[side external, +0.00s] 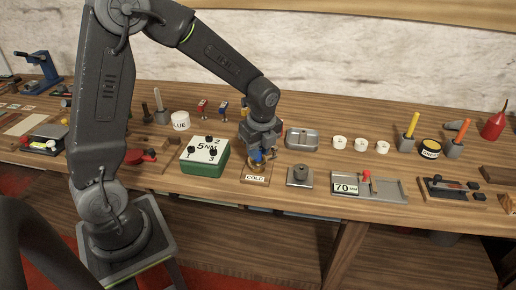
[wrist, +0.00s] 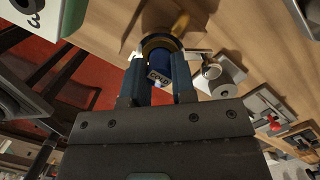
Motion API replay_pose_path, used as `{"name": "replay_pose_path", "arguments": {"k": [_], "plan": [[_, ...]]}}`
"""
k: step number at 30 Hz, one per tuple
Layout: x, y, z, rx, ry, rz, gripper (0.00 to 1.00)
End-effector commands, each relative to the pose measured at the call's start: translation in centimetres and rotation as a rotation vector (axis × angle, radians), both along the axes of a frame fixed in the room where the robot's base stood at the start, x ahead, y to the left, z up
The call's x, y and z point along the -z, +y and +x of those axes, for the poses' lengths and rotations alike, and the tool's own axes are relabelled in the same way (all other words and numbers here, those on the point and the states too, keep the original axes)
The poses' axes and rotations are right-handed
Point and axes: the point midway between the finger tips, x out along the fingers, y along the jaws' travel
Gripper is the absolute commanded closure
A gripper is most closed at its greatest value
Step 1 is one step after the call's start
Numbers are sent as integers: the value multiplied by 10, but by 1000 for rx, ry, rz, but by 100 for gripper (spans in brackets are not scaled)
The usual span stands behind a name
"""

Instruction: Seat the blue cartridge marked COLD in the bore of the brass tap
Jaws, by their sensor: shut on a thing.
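My gripper (wrist: 158,84) is shut on the blue cartridge (wrist: 162,63), whose COLD label faces the wrist camera between the two fingers. The brass tap (wrist: 163,41) shows as a dark-rimmed brass ring just beyond the cartridge's far end, with a brass piece sticking out. In the side view the gripper (side external: 259,156) points down over the tap (side external: 254,171), which stands on a small wooden board with a COLD plate (side external: 255,179). The cartridge's far end is at the tap's mouth; I cannot tell how deep it sits, if at all.
A green box (side external: 205,158) with black knobs stands close to the left. A grey block with a round post (side external: 299,175) is close to the right, with a tray marked 70 (side external: 385,188) farther right. A metal dish (side external: 302,138) and white cups (side external: 361,143) stand behind.

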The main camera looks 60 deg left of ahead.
Motion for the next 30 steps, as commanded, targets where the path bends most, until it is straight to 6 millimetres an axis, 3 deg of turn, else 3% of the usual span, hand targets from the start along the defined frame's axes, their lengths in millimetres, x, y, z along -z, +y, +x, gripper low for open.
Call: {"name": "replay_pose_path", "arguments": {"k": [2, 3, 11, 21, 30], "plan": [[3, 0, 0, 0, 2, 0, 99], [3, 0, 0, 0, 1, 0, 75], [3, 0, 0, 0, 1, 0, 50], [-4, 0, 0, 0, -2, 0, 50], [-60, -9, 1, 1, -6, 0, 50]]}}
